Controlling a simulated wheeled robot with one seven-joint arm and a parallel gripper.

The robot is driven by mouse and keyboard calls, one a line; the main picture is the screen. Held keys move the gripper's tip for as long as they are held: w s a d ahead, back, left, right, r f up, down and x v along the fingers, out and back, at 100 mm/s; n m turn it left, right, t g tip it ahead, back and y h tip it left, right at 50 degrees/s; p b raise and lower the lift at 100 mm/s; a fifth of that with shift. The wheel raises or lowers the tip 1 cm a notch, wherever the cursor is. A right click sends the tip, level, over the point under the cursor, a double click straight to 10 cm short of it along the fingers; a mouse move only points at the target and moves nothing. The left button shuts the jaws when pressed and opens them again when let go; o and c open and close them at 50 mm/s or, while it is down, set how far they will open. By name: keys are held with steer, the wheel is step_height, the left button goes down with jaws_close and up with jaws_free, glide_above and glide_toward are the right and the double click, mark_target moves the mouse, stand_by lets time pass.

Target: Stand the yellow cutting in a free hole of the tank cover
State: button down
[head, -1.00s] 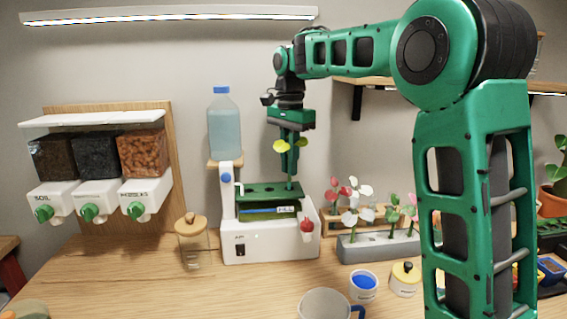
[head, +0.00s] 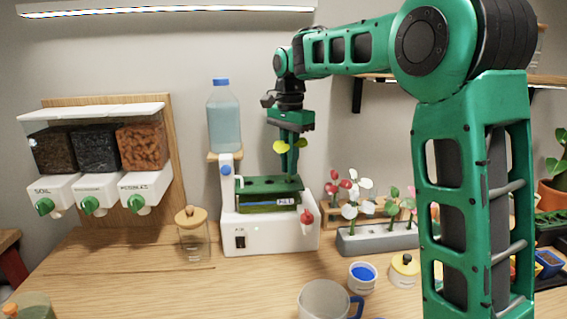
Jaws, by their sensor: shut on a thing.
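The yellow cutting (head: 282,147) has round yellow leaves and hangs below my gripper (head: 290,143), which is shut on it. Its stem reaches down to the green tank cover (head: 255,187). The cover has several dark holes and lies on the tank (head: 268,202) in the white unit (head: 268,232). The stem is at the right part of the cover. I cannot tell from this view whether its lower end is in a hole or just above or behind one.
A water bottle (head: 224,118) stands on the unit's left post. A grey rack (head: 378,240) with several cuttings is to the right. A lidded jar (head: 192,238) stands left. A mug (head: 325,301) and a blue-filled cup (head: 362,277) are in front.

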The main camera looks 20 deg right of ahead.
steer(key=shift+f, duration=0.65)
stand_by(0.3)
steer(key=c, duration=1.7)
jaws_free()
steer(key=o, duration=0.4)
steer(key=shift+s+r, duration=0.1)
steer(key=shift+r, duration=3.4)
